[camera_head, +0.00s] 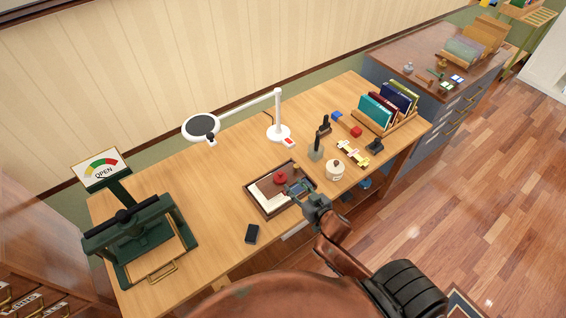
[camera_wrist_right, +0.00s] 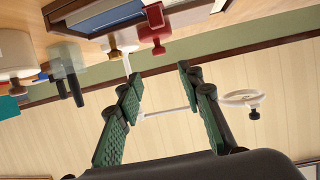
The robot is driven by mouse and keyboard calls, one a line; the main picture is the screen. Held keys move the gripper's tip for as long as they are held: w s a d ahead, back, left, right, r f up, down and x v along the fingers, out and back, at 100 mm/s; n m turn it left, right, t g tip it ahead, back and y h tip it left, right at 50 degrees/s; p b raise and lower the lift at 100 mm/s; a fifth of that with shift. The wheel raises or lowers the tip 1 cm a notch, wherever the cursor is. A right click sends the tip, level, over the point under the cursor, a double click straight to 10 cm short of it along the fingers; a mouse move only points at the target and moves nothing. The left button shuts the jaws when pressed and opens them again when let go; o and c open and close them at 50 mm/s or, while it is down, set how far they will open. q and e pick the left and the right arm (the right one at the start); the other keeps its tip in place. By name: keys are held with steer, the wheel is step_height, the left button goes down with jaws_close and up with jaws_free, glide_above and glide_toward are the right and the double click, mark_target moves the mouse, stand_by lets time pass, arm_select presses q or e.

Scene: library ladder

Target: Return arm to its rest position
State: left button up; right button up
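My right gripper (camera_head: 297,188) is over the front right part of a dark-rimmed tray (camera_head: 263,209) on the wooden desk. In the right wrist view, the two green-padded fingers of my right gripper (camera_wrist_right: 160,82) stand apart with nothing between them. A red knobbed object (camera_head: 280,178) is in the tray, just beyond the fingers; it also shows in the wrist view (camera_wrist_right: 153,22), beyond the fingertips. I cannot tell the gripper's exact height above the tray. My left gripper is not in view.
A green press (camera_head: 140,238) stands at the desk's left end. A white magnifier lamp (camera_head: 279,115) is behind the tray. A white jar (camera_head: 336,170), a book rack (camera_head: 385,122) and small tools are to the right. A black box (camera_head: 252,233) lies near the front edge.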

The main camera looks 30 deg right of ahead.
steer(key=s+a+f+g, duration=0.1)
steer(key=s+f+g, duration=0.35)
steer(key=s, duration=0.85)
steer(key=s+a+f+g, duration=0.1)
steer(key=s+f+g, duration=0.35)
steer(key=s, duration=0.75)
steer(key=s+a+f+n+g, duration=0.1)
steer(key=s+f+g, duration=0.2)
steer(key=f, duration=2.6)
steer(key=s+f+g, duration=0.1)
steer(key=s+f, duration=1.6)
steer(key=s, duration=0.2)
steer(key=shift+a+n, duration=0.15)
steer(key=shift+n, duration=0.15)
